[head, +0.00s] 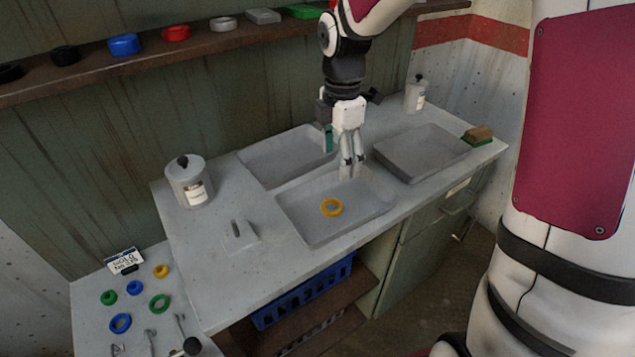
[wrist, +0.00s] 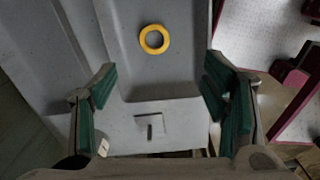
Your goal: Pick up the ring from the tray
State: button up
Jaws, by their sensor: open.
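A yellow ring (head: 331,207) lies flat in the front grey tray (head: 292,220), near the middle of its floor. In the wrist view the ring (wrist: 154,39) shows near the top, beyond the fingertips, with the tray floor (wrist: 165,75) around it. My gripper (head: 352,172) hangs pointing down above the back right part of this tray, up and to the right of the ring. In the wrist view its green-padded fingers (wrist: 158,90) are wide apart with nothing between them. The whole ring is visible.
Two more grey trays stand at the back (head: 270,163) and right (head: 448,153). Lidded canisters stand at left (head: 190,184) and back right (head: 414,97). A sponge (head: 478,135) lies at the right edge. Several coloured rings lie on the lower left surface (head: 185,318). A shelf (head: 90,77) runs behind.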

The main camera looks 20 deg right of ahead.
send_over(332, 210)
jog(key=f, duration=0.8)
jog(key=shift+w+d+f+b, duration=0.1)
jog(key=shift+d+f+b, duration=0.1)
jog(key=shift+f+b, duration=0.15)
jog(key=shift+a+f, duration=0.15)
jog(key=shift+f, duration=1.2)
jog(key=shift+a+f, duration=0.1)
jog(key=shift+f, duration=1.25)
jog(key=c, duration=1.3)
